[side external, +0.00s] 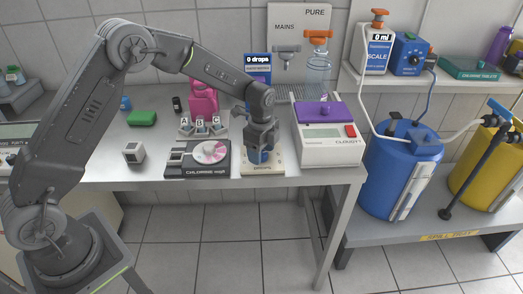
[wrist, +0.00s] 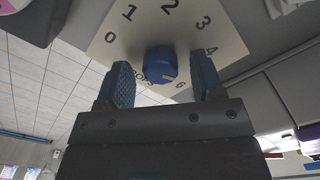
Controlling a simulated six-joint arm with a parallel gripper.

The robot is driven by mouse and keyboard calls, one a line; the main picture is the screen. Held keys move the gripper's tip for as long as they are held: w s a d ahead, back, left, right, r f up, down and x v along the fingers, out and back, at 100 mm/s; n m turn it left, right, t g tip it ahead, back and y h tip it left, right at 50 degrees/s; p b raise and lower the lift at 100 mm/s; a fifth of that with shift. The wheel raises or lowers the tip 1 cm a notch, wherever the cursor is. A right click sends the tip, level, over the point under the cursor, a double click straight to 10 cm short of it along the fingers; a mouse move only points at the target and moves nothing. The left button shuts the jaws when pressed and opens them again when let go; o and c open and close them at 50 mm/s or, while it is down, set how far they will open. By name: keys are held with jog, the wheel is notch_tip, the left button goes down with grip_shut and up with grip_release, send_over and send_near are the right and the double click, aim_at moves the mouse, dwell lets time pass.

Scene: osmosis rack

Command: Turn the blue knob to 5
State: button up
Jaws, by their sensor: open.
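The blue knob (wrist: 160,65) sits on a cream dial plate (wrist: 112,48) marked with black numbers. In the wrist view 0, 1, 2, 3 and 4 are readable around it; the lower markings are partly covered. My gripper (wrist: 163,78) is open, with one finger on each side of the knob and gaps showing. The knob's pointer setting is not clear. In the side view my gripper (side external: 262,145) is directly above the plate (side external: 263,170) on the bench, pointing down, and mostly hides the knob.
The chloride box (side external: 198,172) with its pink-and-white disc stands close left of the plate. The white device with a purple lid (side external: 322,112) stands close right. A blue drops display (side external: 257,68) and pink bottle (side external: 203,98) are behind. The bench's front edge is near.

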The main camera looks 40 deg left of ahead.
notch_tip(320, 180, up, 14)
dwell(0.4)
jog(key=shift+f, duration=0.1)
jog(key=s+r+n+t, duration=0.3)
jog(key=s+r+n, duration=0.6)
jog(key=s, duration=0.6)
jog(key=s+a+f+n+t, duration=0.1)
jog(key=s+n, duration=0.6)
jog(key=s, duration=0.8)
jog(key=shift+t, duration=0.8)
